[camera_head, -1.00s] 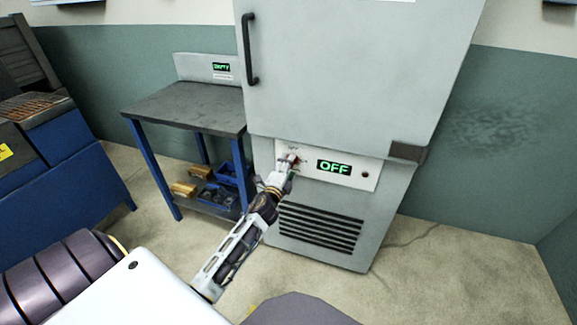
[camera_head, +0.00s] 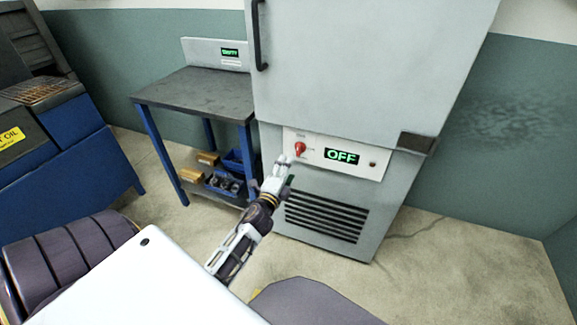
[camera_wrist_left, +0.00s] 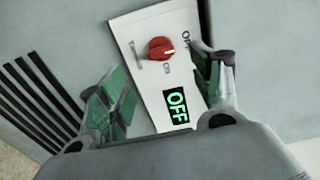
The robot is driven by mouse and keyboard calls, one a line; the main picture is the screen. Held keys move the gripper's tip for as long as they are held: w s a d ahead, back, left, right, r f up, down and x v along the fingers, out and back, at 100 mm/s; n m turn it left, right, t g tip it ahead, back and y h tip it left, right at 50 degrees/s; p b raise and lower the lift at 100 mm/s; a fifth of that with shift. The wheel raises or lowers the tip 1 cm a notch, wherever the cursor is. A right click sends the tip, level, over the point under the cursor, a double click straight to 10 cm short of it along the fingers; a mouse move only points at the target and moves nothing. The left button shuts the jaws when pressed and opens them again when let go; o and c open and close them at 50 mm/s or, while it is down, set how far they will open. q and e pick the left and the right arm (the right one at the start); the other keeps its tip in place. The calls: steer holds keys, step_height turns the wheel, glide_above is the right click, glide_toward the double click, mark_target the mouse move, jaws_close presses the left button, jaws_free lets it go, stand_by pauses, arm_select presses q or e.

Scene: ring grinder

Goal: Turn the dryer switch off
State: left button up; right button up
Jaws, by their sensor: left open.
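The dryer (camera_head: 345,75) is a tall grey cabinet with a white control panel (camera_head: 374,171) below its door. The red dryer switch (camera_head: 299,149) is a round knob at the panel's left side. It also shows in the left wrist view (camera_wrist_left: 160,49), with a white mark on its face. The green display (camera_head: 341,156) beside it reads OFF. My left gripper (camera_head: 279,162) is just below and left of the knob, apart from it. In the left wrist view, its green-padded fingers (camera_wrist_left: 165,92) are spread and empty, with the panel visible between them. My right gripper is not in view.
A dark-topped table (camera_head: 195,97) with blue legs stands left of the dryer, with blue bins (camera_head: 224,184) on its lower shelf. A vent grille (camera_head: 326,216) is below the panel. A blue machine (camera_head: 65,140) is at far left. Floor at right is clear.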

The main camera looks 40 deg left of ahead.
arm_select(q)
steer(key=shift+v, duration=0.8)
steer(key=s+a+f+n+g, duration=0.1)
steer(key=s+f+n+g, duration=0.25)
steer(key=f+n, duration=0.4)
steer(key=s+a+f+n+g, duration=0.1)
steer(key=s+f+n+g, duration=0.3)
steer(key=f, duration=0.7)
steer(key=s+d+f+n+g+h+p, duration=0.1)
steer(key=s+d+f+g+h, duration=0.4)
steer(key=s+d+f, duration=1.2)
step_height(320, 180, down, 3)
steer(key=d+g, duration=0.2)
steer(key=g, duration=0.1)
steer(key=shift+s+d+f, duration=0.15)
steer(key=shift+d, duration=0.15)
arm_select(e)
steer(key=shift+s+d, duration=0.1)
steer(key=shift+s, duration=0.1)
arm_select(q)
steer(key=shift+s+a+p, duration=0.1)
steer(key=shift+s+p, duration=0.05)
steer(key=shift+p, duration=0.45)
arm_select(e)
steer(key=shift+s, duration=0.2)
